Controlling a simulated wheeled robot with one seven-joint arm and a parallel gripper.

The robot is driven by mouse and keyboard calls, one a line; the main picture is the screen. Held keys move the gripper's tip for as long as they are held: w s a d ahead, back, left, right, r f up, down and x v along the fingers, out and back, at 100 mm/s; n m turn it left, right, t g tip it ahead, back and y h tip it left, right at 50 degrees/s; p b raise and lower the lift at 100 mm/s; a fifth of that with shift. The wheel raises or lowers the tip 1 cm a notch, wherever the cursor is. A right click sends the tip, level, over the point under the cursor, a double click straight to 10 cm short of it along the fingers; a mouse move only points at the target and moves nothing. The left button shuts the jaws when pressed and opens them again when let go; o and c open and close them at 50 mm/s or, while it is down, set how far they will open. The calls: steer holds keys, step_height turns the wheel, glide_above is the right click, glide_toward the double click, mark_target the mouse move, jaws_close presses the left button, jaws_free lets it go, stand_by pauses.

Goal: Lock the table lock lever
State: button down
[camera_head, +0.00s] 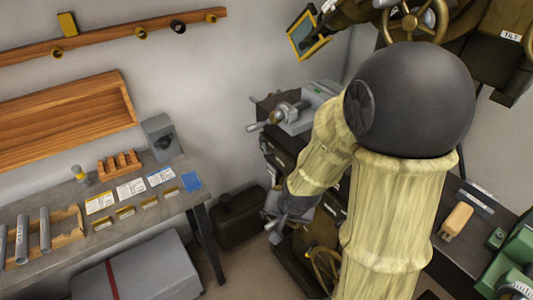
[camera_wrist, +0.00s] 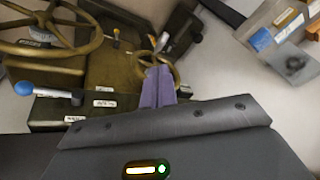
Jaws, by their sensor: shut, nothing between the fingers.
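In the wrist view, my gripper (camera_wrist: 158,72) shows as two purple fingers, closed together with nothing between them. Its tips lie over the rim of a small brass handwheel (camera_wrist: 176,70); I cannot tell whether they touch. A lever with a blue knob (camera_wrist: 24,88) sticks out to the left of the fingers, beside small white labels. A lever with a yellow knob (camera_wrist: 116,33) and one with a pale knob (camera_wrist: 161,42) stand farther back. The labels are too small to read, so I cannot tell which lever is the table lock. In the head view my arm hides most of this area.
A large brass handwheel (camera_wrist: 92,40) is at the upper left of the wrist view. In the head view, a vise (camera_head: 288,112) sits on the machine table, a workbench (camera_head: 60,248) stands at the left, and a grey case (camera_head: 150,275) is on the floor.

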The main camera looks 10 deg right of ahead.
steer(key=w+a+f+m+t+y+b, duration=0.3)
steer(key=w+f+m+t, duration=0.35)
steer(key=w+m, duration=0.65)
steer(key=w+d+r+m+t+h+b, duration=0.1)
steer(key=d+r+m+t, duration=0.4)
steer(key=m, duration=1.2)
steer(key=shift+w+d+r+t+h+b, duration=0.25)
steer(key=shift+w+d+t+h+b, duration=0.15)
steer(key=shift+w+h, duration=0.3)
steer(key=shift+w, duration=0.1)
steer(key=p, duration=0.3)
glide_toward(264, 145)
steer(key=w, duration=0.5)
steer(key=shift+w+a+f, duration=0.2)
steer(key=shift+w+f, duration=0.2)
steer(key=shift+w, duration=0.5)
